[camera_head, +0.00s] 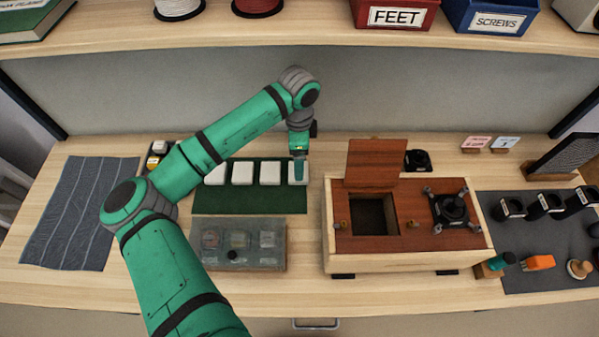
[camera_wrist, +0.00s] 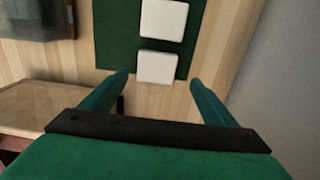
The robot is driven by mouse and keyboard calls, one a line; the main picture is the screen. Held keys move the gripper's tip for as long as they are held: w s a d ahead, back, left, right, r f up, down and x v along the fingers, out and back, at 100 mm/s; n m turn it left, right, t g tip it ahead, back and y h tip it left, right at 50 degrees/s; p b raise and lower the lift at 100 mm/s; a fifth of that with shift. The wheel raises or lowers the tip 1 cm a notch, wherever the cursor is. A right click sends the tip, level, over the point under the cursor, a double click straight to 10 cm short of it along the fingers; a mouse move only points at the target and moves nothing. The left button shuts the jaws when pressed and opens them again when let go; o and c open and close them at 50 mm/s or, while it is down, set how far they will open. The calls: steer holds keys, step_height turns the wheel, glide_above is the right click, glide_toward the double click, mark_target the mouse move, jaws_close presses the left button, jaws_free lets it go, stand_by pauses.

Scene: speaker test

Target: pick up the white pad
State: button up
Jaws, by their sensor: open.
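Several white pads lie in a row along the back of a dark green mat (camera_head: 250,200). In the head view they include the leftmost pad (camera_head: 215,174), a middle pad (camera_head: 270,172) and the rightmost pad, which is partly hidden by my gripper (camera_head: 299,170). My gripper points down over that rightmost pad. In the wrist view, my gripper (camera_wrist: 158,80) is open and empty, its fingers on either side of the near white pad (camera_wrist: 158,67). Another white pad (camera_wrist: 163,20) lies farther along the mat (camera_wrist: 115,35). The height above the pad is unclear.
A wooden speaker box (camera_head: 410,258) with a raised lid (camera_head: 375,158) stands to the right of the mat. A clear-lidded case (camera_head: 238,258) lies in front of the mat. A grey cloth (camera_head: 78,212) lies at left. A shelf with bins (camera_head: 395,15) runs along the back.

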steer(key=shift+s+f, duration=0.2)
steer(key=shift+f, duration=1.2)
steer(key=shift+s+f, duration=0.15)
steer(key=shift+f, duration=1.2)
steer(key=shift+d, duration=0.1)
steer(key=c, duration=1.1)
